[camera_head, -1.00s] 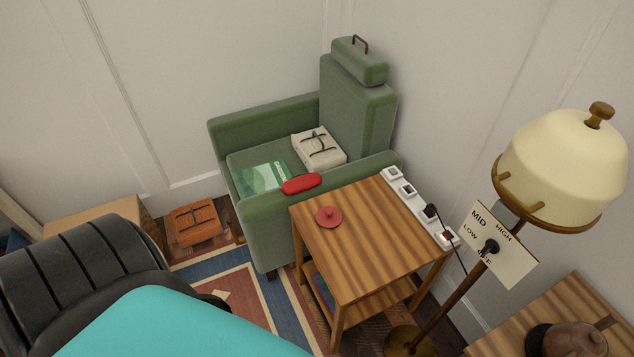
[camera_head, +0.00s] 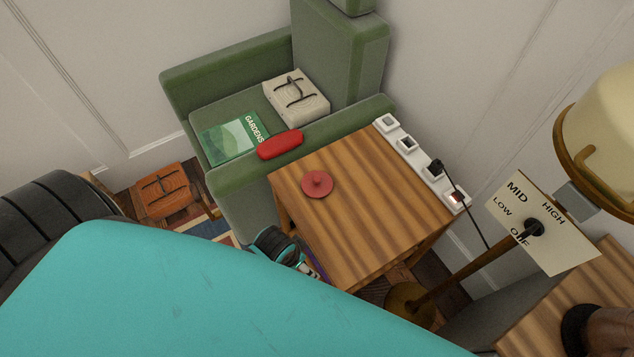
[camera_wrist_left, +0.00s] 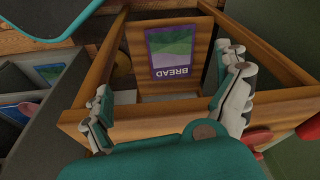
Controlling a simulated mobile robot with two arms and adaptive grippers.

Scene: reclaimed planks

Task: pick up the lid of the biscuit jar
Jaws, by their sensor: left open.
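A round red lid (camera_head: 317,184) with a small knob lies flat on the wooden side table (camera_head: 365,205), near its left edge. No jar shows under it. My left gripper (camera_head: 310,270) is low beside the table's front left edge, apart from the lid. My teal arm covers part of it. In the left wrist view, my left gripper (camera_wrist_left: 168,98) is open and empty, its fingers spread before the table's wooden frame (camera_wrist_left: 285,98). A red piece (camera_wrist_left: 257,138) shows at the right there; I cannot tell if it is the lid. My right gripper is out of view.
A green armchair (camera_head: 235,180) stands against the table's left side, with a red case (camera_head: 280,145) on its arm. A power strip (camera_head: 407,143) runs along the table's back right edge. A lamp's switch plate (camera_head: 540,222) stands at right. A BREAD book (camera_wrist_left: 172,52) is beneath the tabletop.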

